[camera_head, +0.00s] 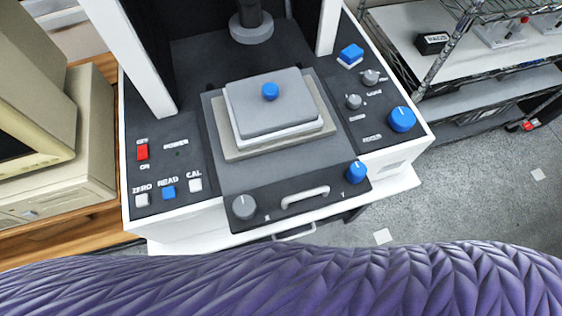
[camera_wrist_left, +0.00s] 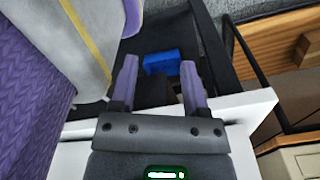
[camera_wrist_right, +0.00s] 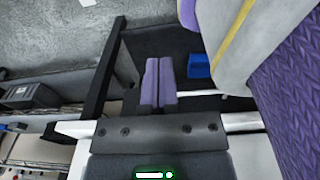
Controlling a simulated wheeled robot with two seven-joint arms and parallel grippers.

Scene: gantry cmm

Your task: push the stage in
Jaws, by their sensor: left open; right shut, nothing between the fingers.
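In the head view the stage (camera_head: 235,178) is a dark plate under the machine's gantry. Its dark front panel has a white bar handle (camera_head: 305,197), a grey X knob (camera_head: 244,207) and a blue Y knob (camera_head: 356,172). This panel sticks out past the machine's white front edge. A grey stepped block with a blue knob (camera_head: 270,91) sits on the stage. My left gripper (camera_wrist_left: 159,63) shows in the left wrist view, open with its purple fingers apart. My right gripper (camera_wrist_right: 159,60) shows in the right wrist view, its fingers together and empty. Neither gripper shows in the head view.
White gantry posts (camera_head: 137,50) flank the stage, with a probe column (camera_head: 251,25) behind it. Buttons lie left, and a large blue knob (camera_head: 402,119) right. A beige computer (camera_head: 55,140) on a wooden desk stands left, wire shelving (camera_head: 440,60) right. Blue blocks beyond both grippers are unclear.

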